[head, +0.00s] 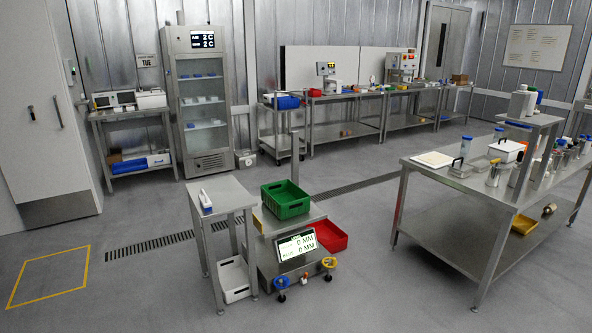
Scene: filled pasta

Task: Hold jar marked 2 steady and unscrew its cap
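No jar with a readable 2 shows; any marks are too small to read. On the steel table (425,176) at the right stands a clear container with a blue cap (465,147). Another blue-topped container (498,134) stands behind it. More containers (563,150) with blue tops stand farther right, partly crowded together. I cannot tell which of these is the jar marked 2. Neither of my grippers is in view.
A small steel stand (222,194) and a scale-like station with a green crate (286,200) stand in front. A glass-door fridge (203,100) and benches (345,95) line the back wall. Floor at the lower left is clear.

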